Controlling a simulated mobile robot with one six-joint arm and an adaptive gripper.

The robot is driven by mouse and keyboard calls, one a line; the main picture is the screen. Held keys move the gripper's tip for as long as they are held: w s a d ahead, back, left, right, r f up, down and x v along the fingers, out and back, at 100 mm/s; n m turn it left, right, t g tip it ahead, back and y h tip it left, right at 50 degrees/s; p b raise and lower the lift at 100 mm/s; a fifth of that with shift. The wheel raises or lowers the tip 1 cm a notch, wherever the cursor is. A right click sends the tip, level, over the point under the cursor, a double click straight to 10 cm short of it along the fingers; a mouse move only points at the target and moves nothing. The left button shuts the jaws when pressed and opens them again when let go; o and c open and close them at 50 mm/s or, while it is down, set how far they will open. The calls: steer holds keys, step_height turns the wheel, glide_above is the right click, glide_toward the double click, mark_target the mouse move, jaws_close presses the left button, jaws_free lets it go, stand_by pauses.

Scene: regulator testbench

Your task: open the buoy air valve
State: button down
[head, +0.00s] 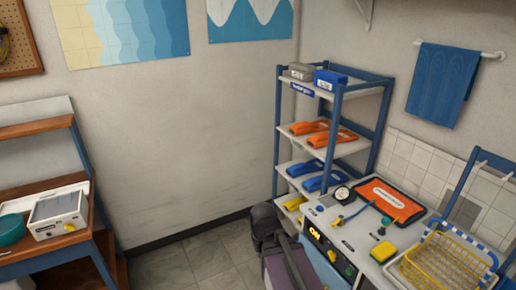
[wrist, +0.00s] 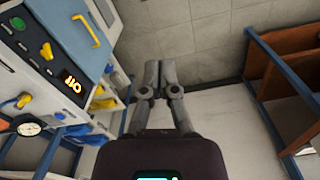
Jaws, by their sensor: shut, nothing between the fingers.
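A pressure gauge (head: 342,194) sits on the white bench unit (head: 330,207) at the right of the head view, and it also shows in the wrist view (wrist: 28,128). A small yellow handle (head: 337,222) lies near it, with a blue bar beside it; a yellow handle (wrist: 22,101) shows near the gauge in the wrist view. I cannot tell for sure which fitting is the buoy air valve. My gripper (wrist: 158,78) is shut and empty, above the floor and apart from the bench. My dark arm covers part of the bench front in the head view.
A front panel (wrist: 40,60) has knobs and a lit display. An orange tray (head: 390,200), yellow block (head: 383,252) and yellow basket (head: 440,265) are on the bench. A shelf rack (head: 340,148) stands behind.

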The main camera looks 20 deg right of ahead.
mark_target(337, 222)
steer(key=w+d+n, duration=0.1)
steer(key=w+d, duration=0.2)
steer(key=d, duration=0.3)
steer(key=w+d+n+t+y, duration=0.1)
steer(key=w+d, duration=0.2)
steer(key=d, duration=0.3)
steer(key=w+d+n, duration=0.1)
steer(key=w+d, duration=0.2)
steer(key=d, duration=0.4)
steer(key=d+n+t, duration=0.2)
steer(key=d, duration=2.1)
steer(key=shift+s+r+n+y, duration=0.15)
steer(key=shift+r+n+y, duration=0.05)
steer(key=shift+n+y, duration=0.1)
steer(key=shift+f+b, duration=0.2)
steer(key=shift+b, duration=0.2)
steer(key=b+x, duration=0.9)
steer(key=x, duration=0.1)
steer(key=shift+w+a+f+b, duration=0.15)
steer(key=shift+w+a, duration=0.15)
steer(key=shift+w, duration=0.3)
steer(key=shift+w+a+r+b, duration=0.15)
steer(key=shift+w+a, duration=0.15)
steer(key=shift+w, duration=0.25)
steer(key=shift+w+a+f+b, duration=0.15)
steer(key=shift+w+a, duration=0.15)
steer(key=shift+w, duration=0.3)
